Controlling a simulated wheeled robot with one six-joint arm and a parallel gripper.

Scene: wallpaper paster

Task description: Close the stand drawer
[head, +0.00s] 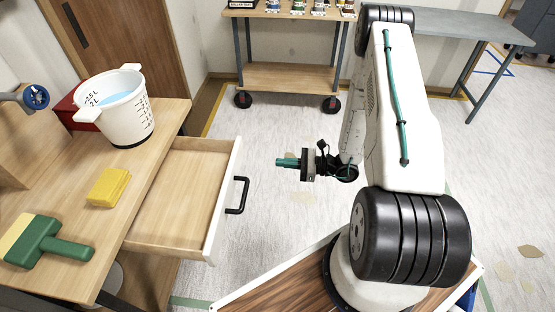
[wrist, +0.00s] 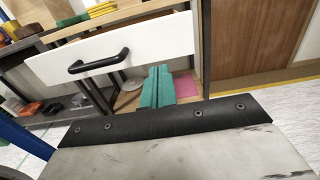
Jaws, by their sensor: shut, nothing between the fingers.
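The stand drawer (head: 178,198) is pulled well out of the wooden stand (head: 58,208) on the left, and its inside looks empty. Its white front carries a black bar handle (head: 238,195). In the wrist view the drawer front (wrist: 150,47) and the handle (wrist: 99,62) are ahead, upper left of the fingers. My gripper (head: 279,162) has teal fingers pressed together with nothing between them. It is in the air to the right of the drawer front, apart from the handle, pointing left toward the stand. The fingers also show in the wrist view (wrist: 158,85).
On the stand top are a white bucket (head: 128,120), a yellow sponge (head: 108,187) and a green-handled brush (head: 45,243). A wheeled wooden cart (head: 290,76) stands at the back. The floor between the drawer and my gripper is clear.

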